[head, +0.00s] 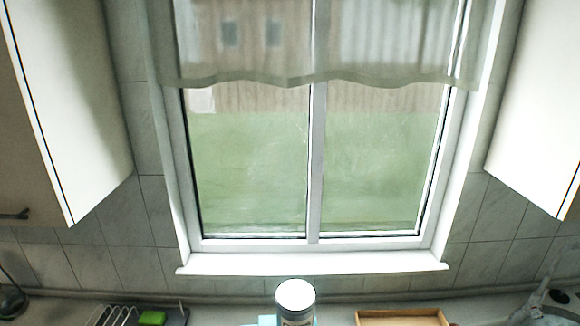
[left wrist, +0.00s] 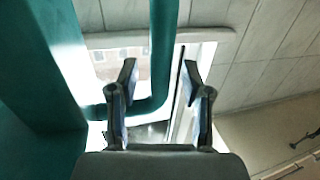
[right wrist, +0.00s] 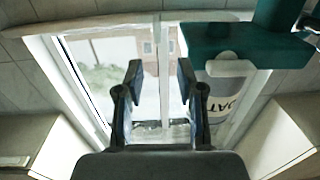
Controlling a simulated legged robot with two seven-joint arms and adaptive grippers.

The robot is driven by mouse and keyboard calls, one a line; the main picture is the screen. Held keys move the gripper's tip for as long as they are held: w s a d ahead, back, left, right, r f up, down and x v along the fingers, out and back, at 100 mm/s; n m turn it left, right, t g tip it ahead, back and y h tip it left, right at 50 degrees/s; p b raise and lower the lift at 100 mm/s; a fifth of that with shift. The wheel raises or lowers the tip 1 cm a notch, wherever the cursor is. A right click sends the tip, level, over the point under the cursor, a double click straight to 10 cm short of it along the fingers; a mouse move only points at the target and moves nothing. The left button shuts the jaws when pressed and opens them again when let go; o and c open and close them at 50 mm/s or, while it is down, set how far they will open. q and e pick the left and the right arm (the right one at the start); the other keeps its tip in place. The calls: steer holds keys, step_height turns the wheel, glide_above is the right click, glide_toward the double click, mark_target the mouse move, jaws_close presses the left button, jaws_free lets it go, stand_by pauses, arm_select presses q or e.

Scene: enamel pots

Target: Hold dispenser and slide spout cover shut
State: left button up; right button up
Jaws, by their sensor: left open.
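In the left wrist view my left gripper (left wrist: 158,72) is open. A bent teal bar (left wrist: 163,45) shows beyond its fingers, beside a large teal part (left wrist: 50,75); contact cannot be told. The spout cover cannot be made out. Neither gripper shows in the head view.
A wooden tray (head: 400,318) lies right of the dispenser. A green sponge (head: 152,317) and a wire rack (head: 117,315) are to its left. The window sill (head: 312,262) is behind. Wall cabinets (head: 75,110) hang on both sides.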

arm_select(q)
steer(key=v, duration=1.1)
steer(key=r+p, duration=0.1)
steer(key=r, duration=0.1)
steer(key=r+p, duration=0.1)
steer(key=r, duration=0.1)
steer(key=r+p, duration=0.1)
steer(key=r, duration=0.1)
steer(key=shift+s, duration=0.3)
steer(key=shift+f, duration=0.1)
